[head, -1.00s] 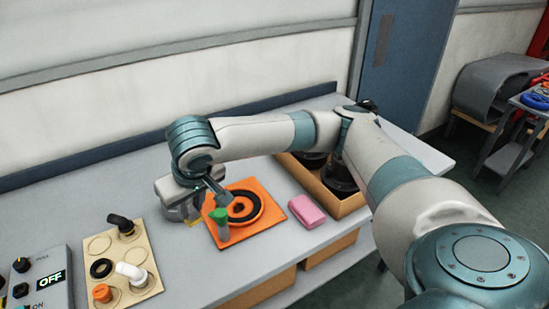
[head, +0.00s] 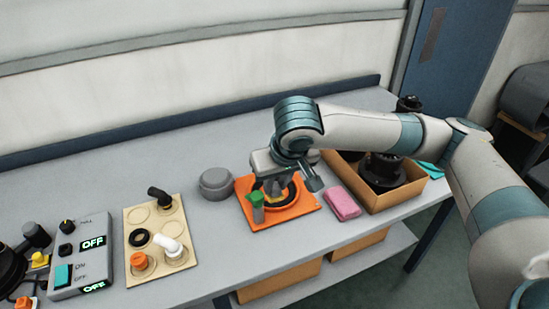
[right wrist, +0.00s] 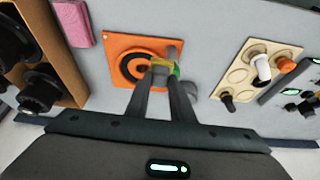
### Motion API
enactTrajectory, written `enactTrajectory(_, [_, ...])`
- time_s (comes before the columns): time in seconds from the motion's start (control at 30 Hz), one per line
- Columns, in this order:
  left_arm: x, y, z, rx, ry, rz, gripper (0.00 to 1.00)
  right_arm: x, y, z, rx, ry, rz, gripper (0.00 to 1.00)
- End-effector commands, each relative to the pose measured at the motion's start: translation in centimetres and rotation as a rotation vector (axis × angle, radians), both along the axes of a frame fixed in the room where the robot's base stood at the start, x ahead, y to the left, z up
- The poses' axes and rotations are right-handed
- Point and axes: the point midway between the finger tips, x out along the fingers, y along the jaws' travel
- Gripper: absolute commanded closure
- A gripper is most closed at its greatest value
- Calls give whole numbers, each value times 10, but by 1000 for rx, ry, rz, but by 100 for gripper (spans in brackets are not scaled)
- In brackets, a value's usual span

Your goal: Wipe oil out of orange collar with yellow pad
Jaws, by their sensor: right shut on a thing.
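The orange collar (head: 300,208) is a square orange plate with a dark ring in its middle, lying flat on the grey bench. It also shows in the right wrist view (right wrist: 118,76). My right gripper (head: 272,186) is over the collar, pointing down. In the right wrist view its fingers (right wrist: 160,72) are shut on the yellow pad (right wrist: 161,63), at the ring's edge. I cannot tell whether the pad touches the ring. The gripper hides part of the ring in the head view. Oil cannot be made out. My left gripper is not in view.
A green-capped item (head: 256,198) stands at the collar's left corner, close to the gripper. A grey round lidded tin (head: 216,183) is left of it. A pink block (head: 343,203) and an open box (head: 408,198) are right. A beige fittings board (head: 150,215) lies left.

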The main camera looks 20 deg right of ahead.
Motion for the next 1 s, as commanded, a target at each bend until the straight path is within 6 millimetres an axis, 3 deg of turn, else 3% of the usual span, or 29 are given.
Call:
enactTrajectory(0.27, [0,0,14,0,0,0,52,14,3,5,1,1,2,97])
enactTrajectory(0.57, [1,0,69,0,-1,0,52,76,4,8,0,7,4,97])
enactTrajectory(0.8, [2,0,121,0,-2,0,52,128,-16,-16,0,9,10,97])
enactTrajectory(1.0, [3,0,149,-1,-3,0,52,148,-39,-43,-1,6,18,97])
